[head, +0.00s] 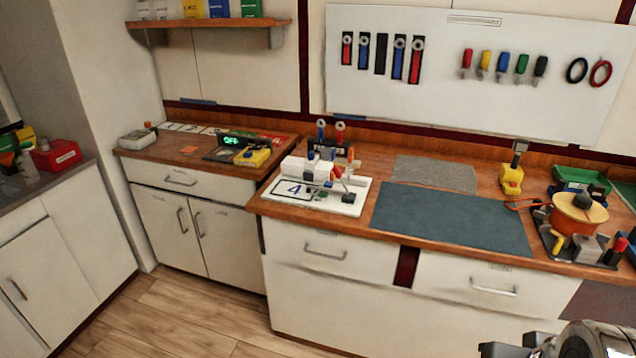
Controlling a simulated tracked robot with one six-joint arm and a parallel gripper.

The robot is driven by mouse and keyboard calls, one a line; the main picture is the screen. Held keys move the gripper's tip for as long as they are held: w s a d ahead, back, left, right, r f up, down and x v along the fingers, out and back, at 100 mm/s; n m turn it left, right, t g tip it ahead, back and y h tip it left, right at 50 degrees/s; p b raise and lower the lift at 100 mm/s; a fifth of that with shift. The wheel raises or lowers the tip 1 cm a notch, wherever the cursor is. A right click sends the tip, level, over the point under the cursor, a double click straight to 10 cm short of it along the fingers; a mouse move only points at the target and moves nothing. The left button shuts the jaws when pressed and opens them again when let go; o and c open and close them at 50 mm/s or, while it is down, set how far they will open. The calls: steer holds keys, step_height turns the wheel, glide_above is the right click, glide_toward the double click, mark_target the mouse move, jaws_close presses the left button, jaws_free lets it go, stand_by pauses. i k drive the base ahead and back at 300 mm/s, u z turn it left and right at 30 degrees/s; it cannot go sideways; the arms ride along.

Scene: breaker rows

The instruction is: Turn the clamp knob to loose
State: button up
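No part is clearly recognisable as the clamp knob at this size. A white board marked 4 (345,203) on the wooden bench carries a small fixture (322,178) with white, blue, red and black parts, too small to make out. At the right end, an orange spool-like drum (579,212) sits on a dark base with yellow and red pieces around it. A grey metal part of my arm shows at the bottom right. What may be my gripper (515,349) is cut off by the bottom edge, apart from the bench; its fingers are not clear.
A blue-grey mat (452,218) and a grey mat (434,174) lie bare mid-bench. A display reading OFF (231,141) is on the left bench. Tools hang on a white wall panel (430,60). Wood floor is clear at lower left.

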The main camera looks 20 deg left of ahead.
mark_target(348, 170)
steer(key=k, duration=1.35)
steer(key=u, duration=0.25)
steer(key=i, duration=0.55)
steer(key=u, duration=0.75)
steer(key=i, duration=2.45)
steer(key=z, duration=0.65)
